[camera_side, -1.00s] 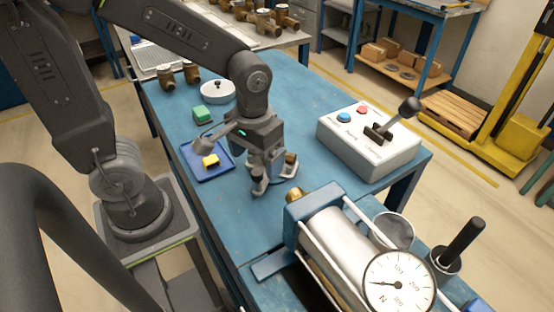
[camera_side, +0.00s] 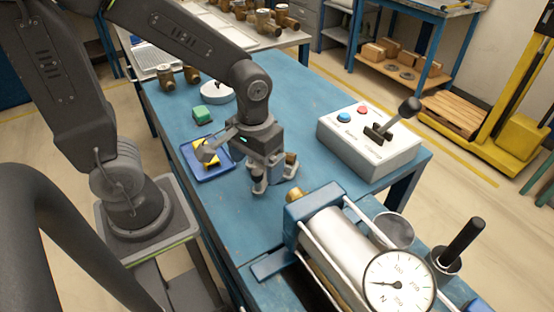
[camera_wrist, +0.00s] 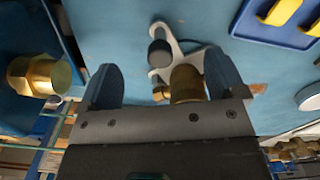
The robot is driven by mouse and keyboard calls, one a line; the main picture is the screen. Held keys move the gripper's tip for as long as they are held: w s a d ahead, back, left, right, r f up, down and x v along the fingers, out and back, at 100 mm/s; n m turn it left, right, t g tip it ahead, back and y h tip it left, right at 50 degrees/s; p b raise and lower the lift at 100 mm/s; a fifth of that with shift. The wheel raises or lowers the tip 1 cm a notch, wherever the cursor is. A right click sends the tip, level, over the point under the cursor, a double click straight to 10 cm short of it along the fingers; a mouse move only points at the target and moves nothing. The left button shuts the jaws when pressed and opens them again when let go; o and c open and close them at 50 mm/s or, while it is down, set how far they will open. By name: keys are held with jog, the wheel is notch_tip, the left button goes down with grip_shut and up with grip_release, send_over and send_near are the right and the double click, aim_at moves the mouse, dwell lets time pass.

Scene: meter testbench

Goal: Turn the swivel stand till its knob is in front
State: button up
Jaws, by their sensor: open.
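The swivel stand is a pale grey bracket with several arms; it shows in the wrist view (camera_wrist: 178,42) on the blue bench. A dark round knob (camera_wrist: 160,53) sits on it, left of a brass fitting (camera_wrist: 187,82) that stands at its middle. My gripper (camera_wrist: 165,80) is open, with one finger on each side of the brass fitting; whether a finger touches the stand I cannot tell. In the side view my gripper (camera_side: 268,172) points down over the stand and hides most of it. The brass fitting (camera_side: 291,158) peeks out on its right.
A white control box (camera_side: 368,145) with a lever stands right. A cylinder with a dial gauge (camera_side: 398,283) is in front. The bench between is clear.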

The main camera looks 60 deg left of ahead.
jog(key=shift+f, duration=0.6)
jog(key=shift+f, duration=0.15)
jog(key=c, duration=0.4)
